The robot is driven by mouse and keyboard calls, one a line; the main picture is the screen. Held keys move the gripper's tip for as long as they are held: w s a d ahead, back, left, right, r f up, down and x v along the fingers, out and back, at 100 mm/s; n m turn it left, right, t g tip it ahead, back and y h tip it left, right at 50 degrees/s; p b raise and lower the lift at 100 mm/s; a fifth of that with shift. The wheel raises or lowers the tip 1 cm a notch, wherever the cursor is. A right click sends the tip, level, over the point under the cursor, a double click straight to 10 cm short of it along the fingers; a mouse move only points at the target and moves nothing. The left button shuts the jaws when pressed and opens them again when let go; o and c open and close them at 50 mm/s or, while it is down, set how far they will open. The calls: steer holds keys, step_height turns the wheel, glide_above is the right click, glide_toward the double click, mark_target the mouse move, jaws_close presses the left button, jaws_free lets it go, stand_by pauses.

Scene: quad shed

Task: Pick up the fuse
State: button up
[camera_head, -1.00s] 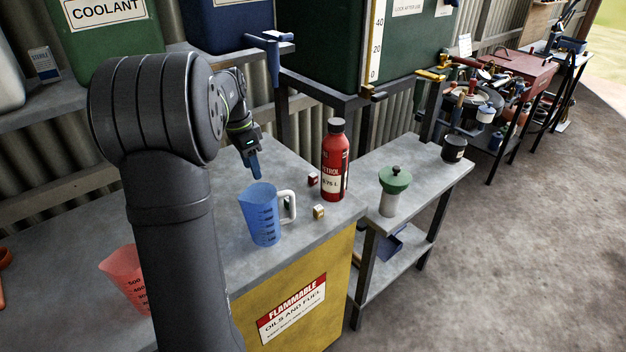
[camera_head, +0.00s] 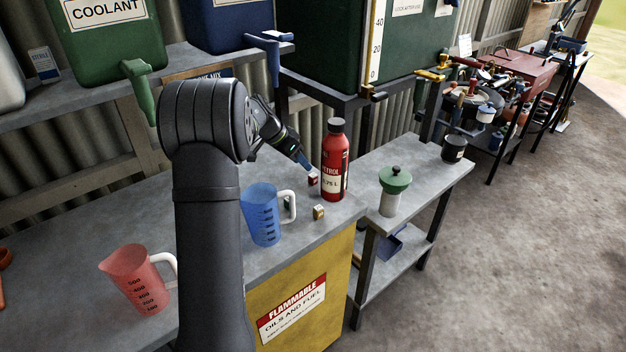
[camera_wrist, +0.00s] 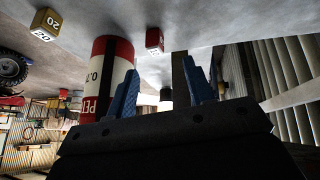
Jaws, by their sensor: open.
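Two small block-shaped fuses lie on the grey bench top. The red fuse (camera_head: 313,179) is just left of the petrol bottle, and the yellow fuse (camera_head: 319,212) is nearer the bench's front corner. In the wrist view the red fuse (camera_wrist: 155,40) shows beyond the gap between the fingers, and the yellow fuse (camera_wrist: 46,24), marked 20, is at upper left. My gripper (camera_head: 307,165) is open and empty, tilted down close to the red fuse. Its blue fingers (camera_wrist: 160,85) are apart from the fuse. Contact with the bottle is not visible.
The red petrol bottle (camera_head: 335,162) stands upright right beside my gripper. A blue measuring jug (camera_head: 262,218) stands in front, with a red jug (camera_head: 135,277) farther left. A lower side bench (camera_head: 425,163) holds a green-topped container (camera_head: 394,190).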

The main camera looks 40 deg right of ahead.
mark_target(311, 175)
steer(key=shift+s+a+x, duration=0.1)
steer(key=shift+s+x, duration=0.05)
steer(key=shift+x, duration=1.55)
steer(key=shift+s+a+x, duration=0.15)
steer(key=shift+x, duration=1.55)
jaws_close()
